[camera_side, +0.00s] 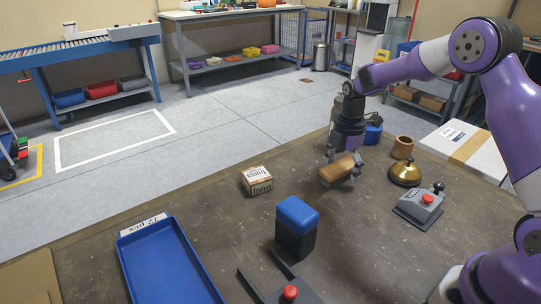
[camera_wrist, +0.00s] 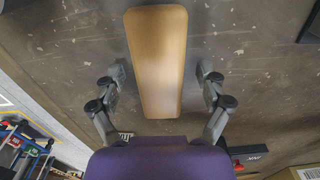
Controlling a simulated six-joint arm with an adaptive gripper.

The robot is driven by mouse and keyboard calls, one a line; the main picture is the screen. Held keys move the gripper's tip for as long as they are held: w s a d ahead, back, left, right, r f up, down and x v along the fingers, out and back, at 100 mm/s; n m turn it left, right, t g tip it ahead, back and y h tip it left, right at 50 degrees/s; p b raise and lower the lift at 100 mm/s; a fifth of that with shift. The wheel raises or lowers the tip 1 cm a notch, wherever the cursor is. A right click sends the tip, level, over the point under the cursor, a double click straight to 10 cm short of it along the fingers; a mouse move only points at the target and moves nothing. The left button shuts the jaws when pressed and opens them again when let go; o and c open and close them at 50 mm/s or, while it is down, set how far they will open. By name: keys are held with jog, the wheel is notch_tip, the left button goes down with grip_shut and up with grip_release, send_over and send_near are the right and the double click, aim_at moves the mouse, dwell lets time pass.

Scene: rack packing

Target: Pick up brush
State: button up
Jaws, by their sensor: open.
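The brush (camera_side: 337,169) has a pale wooden back and lies on the dark worktop, right of the middle in the side view. In the wrist view the brush (camera_wrist: 157,55) runs lengthwise up the picture, between the two fingers. My gripper (camera_side: 341,172) is right over the brush, pointing down. In the wrist view my gripper (camera_wrist: 162,78) is open, one finger on each side, with a gap to the wood on both sides. The brush's underside is mostly hidden.
Left of the brush is a small carton (camera_side: 257,181). In front are a blue-lidded black box (camera_side: 296,228) and a blue tray (camera_side: 125,262). To the right are a brass bell (camera_side: 405,173), a red-button box (camera_side: 420,208), a brown cup (camera_side: 402,147) and a large carton (camera_side: 470,147).

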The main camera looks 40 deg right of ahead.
jog(key=c, duration=1.3)
jog(key=shift+o, duration=0.2)
